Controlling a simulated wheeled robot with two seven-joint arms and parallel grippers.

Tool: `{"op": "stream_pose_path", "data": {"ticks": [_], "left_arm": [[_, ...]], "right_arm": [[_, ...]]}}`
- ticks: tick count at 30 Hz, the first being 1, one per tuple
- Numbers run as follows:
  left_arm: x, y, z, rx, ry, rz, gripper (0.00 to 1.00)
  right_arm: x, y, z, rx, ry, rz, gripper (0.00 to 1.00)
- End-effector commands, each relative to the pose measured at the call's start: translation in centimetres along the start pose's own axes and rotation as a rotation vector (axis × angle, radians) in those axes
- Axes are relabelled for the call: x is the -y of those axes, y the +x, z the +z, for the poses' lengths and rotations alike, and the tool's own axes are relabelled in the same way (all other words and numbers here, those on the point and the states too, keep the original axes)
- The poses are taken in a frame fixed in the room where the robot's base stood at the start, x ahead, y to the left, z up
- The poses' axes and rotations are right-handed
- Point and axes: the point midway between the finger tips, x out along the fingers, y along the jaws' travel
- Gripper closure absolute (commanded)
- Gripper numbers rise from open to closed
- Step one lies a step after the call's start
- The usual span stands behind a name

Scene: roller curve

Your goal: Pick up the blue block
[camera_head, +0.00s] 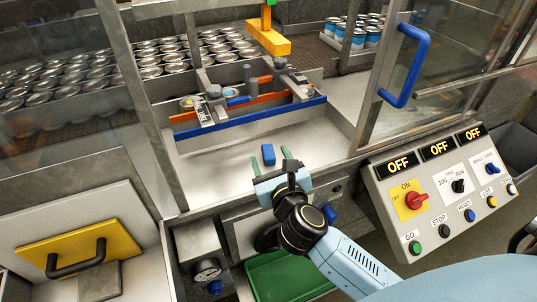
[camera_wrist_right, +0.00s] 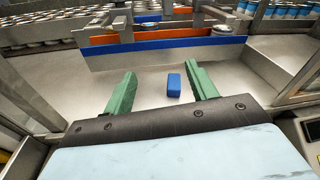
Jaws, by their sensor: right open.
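The blue block (camera_head: 268,154) lies on the bare metal surface in front of the blue-edged rail, in the head view. It also shows in the right wrist view (camera_wrist_right: 174,86), between the two green fingers and nearer the right one. My right gripper (camera_head: 270,163) is open, with its green fingers pointing towards the rail. In the wrist view the right gripper (camera_wrist_right: 158,86) has nothing between its fingers that they touch; gaps show on both sides of the block. My left gripper is not in view.
A blue rail (camera_head: 250,118) and orange guide cross the surface behind the block. A metal post (camera_head: 140,100) stands left; an open door with a blue handle (camera_head: 404,65) stands right. A control panel (camera_head: 440,190) is at the right. Bare metal surrounds the block.

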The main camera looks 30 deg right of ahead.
Motion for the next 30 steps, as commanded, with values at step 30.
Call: {"op": "stream_pose_path", "data": {"ticks": [30], "left_arm": [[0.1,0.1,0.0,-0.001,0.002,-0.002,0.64]], "right_arm": [[0.7,8.7,-9.1,-0.306,0.224,-0.078,0.43]]}}
